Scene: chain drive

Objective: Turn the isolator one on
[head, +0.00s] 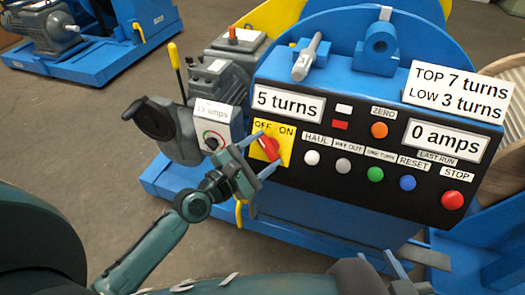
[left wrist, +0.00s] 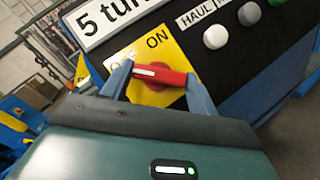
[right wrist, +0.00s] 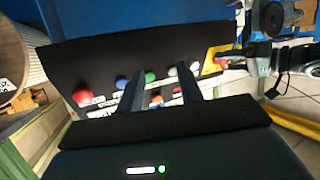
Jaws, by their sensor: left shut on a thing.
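The isolator is a red rotary handle (head: 268,147) on a yellow plate (head: 286,157) marked OFF and ON, at the left of the black control panel. In the left wrist view the red handle (left wrist: 160,75) has its white-marked end toward the OFF label, which a finger partly hides. My left gripper (left wrist: 158,80) has its fingers on either side of the handle and is shut on it; it also shows in the head view (head: 259,168). My right gripper (head: 392,265) is low in front of the panel, open and empty; its fingers (right wrist: 160,92) stand apart in the right wrist view.
The panel has a row of buttons, including a green one (head: 375,174) and a red STOP (head: 452,200). Displays read "5 turns" (head: 288,103) and "0 amps" (head: 444,139).

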